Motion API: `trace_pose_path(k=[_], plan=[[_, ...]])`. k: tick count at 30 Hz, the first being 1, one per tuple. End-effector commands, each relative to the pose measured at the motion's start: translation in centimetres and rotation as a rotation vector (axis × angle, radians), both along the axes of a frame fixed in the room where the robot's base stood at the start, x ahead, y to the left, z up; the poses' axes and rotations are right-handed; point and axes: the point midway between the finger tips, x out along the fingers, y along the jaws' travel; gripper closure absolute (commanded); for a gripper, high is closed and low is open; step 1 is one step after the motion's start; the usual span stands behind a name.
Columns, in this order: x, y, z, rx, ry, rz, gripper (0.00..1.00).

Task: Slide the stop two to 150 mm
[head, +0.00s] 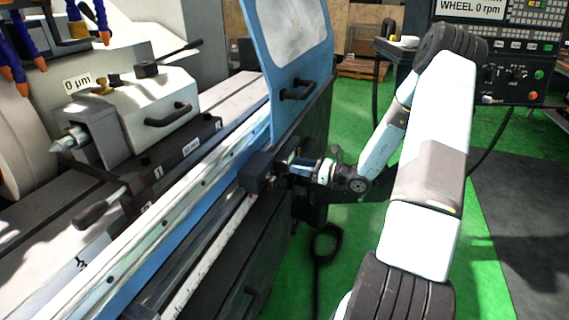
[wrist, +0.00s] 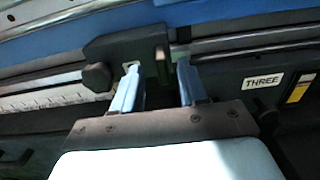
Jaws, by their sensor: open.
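In the wrist view a dark stop block (wrist: 110,48) with a round dark knob (wrist: 96,77) sits on the rail. No number shows on it, so I cannot tell whether it is stop two. My gripper (wrist: 158,66) is open, with its two blue-grey fingers at the block's right part. A narrow upright piece shows between them; I cannot tell whether they touch it. A pale scale (wrist: 40,93) with tick marks runs left from the block; its figures are unreadable. In the head view my gripper (head: 284,168) is at a dark block (head: 258,172) on the front rail.
A dark part labelled THREE (wrist: 263,81) is right of my gripper in the wrist view. In the head view a blue door (head: 290,45) with a dark handle stands behind the rail. A control panel (head: 510,60) is at the upper right.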

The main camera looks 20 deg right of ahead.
Motion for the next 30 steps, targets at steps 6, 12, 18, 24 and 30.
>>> trace_pose_path(k=[6, 12, 18, 24, 30], plan=[[2.1, 3.0, 0.0, 0.001, 0.001, 0.002, 0.57], [3.3, 4.6, 0.0, 0.0, 0.001, 0.001, 0.57], [3.6, 5.1, 0.0, 0.0, 0.0, 0.001, 0.57], [3.6, 5.1, 0.0, 0.0, 0.0, 0.001, 0.57], [3.6, 5.1, 0.0, -0.001, 0.001, 0.001, 0.76]])
